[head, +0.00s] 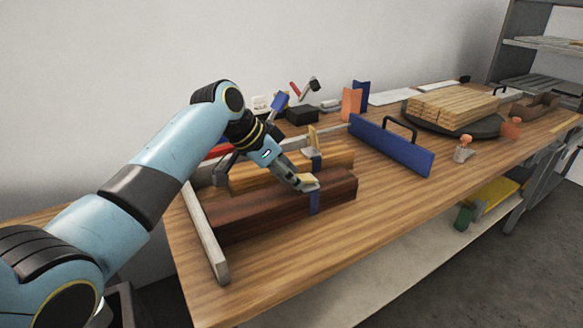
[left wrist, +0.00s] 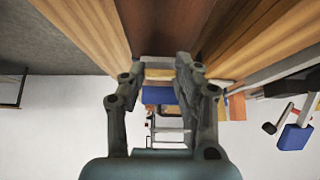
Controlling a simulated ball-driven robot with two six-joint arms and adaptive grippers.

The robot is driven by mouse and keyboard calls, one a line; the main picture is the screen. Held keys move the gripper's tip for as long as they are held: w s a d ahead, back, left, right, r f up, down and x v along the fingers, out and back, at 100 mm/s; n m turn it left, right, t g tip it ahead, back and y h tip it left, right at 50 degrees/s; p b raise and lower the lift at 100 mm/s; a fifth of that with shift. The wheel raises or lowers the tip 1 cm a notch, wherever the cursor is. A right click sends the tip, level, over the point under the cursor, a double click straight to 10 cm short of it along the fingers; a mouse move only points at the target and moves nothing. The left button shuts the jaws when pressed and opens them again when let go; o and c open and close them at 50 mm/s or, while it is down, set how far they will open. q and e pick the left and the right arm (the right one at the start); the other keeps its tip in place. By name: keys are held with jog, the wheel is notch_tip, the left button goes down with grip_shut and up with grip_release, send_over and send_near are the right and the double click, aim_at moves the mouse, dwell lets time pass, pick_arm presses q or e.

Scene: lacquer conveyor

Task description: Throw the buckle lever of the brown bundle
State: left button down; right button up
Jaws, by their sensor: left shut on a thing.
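The brown bundle (head: 270,212) is a stack of dark reddish-brown wood at the front left of the bench. A blue strap (head: 314,203) runs around it near its right end, with a buckle and a pale yellow lever (head: 307,180) on top. My left gripper (head: 303,184) is shut at this lever, which lies low over the bundle. In the left wrist view the yellow lever (left wrist: 160,74) crosses between the fingers, with the brown wood (left wrist: 180,25) beyond. The fingers partly hide the buckle. My right gripper is in neither view.
A lighter wood bundle (head: 255,176) lies just behind, its yellow lever (head: 313,137) upright. A grey rail (head: 206,238) borders the left end. A blue plate with a black handle (head: 390,147) stands to the right. Stacked planks (head: 450,105) lie farther right. The front bench top is clear.

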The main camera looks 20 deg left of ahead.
pick_arm(q)
jog(key=c, duration=1)
grip_release()
jog(key=shift+o, duration=0.2)
jog(key=v, duration=1.2)
jog(key=shift+s, duration=0.15)
jog(key=shift+f, duration=0.1)
